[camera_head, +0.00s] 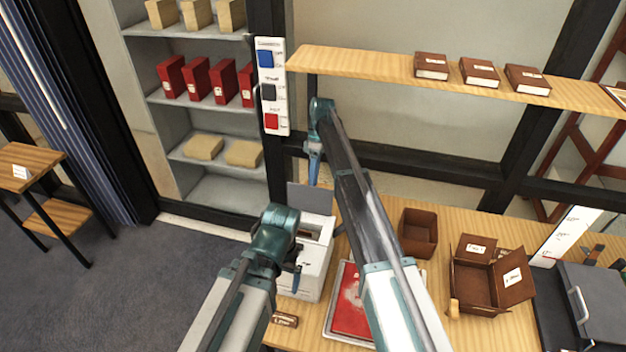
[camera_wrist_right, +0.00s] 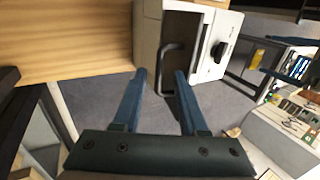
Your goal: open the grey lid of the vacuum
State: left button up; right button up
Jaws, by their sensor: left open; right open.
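The vacuum, a white box (camera_head: 313,262), stands at the table's left edge; its top has a dark opening. A grey panel, apparently its grey lid (camera_head: 309,197), stands raised at its back. My right gripper (camera_head: 314,172) is open and empty, above and behind the box near this panel. In the right wrist view, a white box body (camera_wrist_right: 211,50) with a black knob shows ahead, and a dark curved handle (camera_wrist_right: 180,46) lies beyond the open fingertips (camera_wrist_right: 160,75). My left gripper (camera_head: 297,282) is open, low in front of the box; the arm partly hides it.
A red item in a tray (camera_head: 328,325) lies right of the box. Brown boxes (camera_head: 418,233) and a dark grey case with a handle (camera_head: 597,300) stand farther right. A wooden shelf (camera_head: 380,66) with books hangs above. Open floor (camera_head: 150,290) lies left.

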pick_arm(q)
notch_tip(320, 180, up, 6)
jog(key=p, duration=0.4)
jog(key=shift+f+p, duration=0.2)
jog(key=shift+p, duration=0.2)
pick_arm(e)
jog(key=v, duration=0.6)
pick_arm(q)
jog(key=shift+s, duration=0.1)
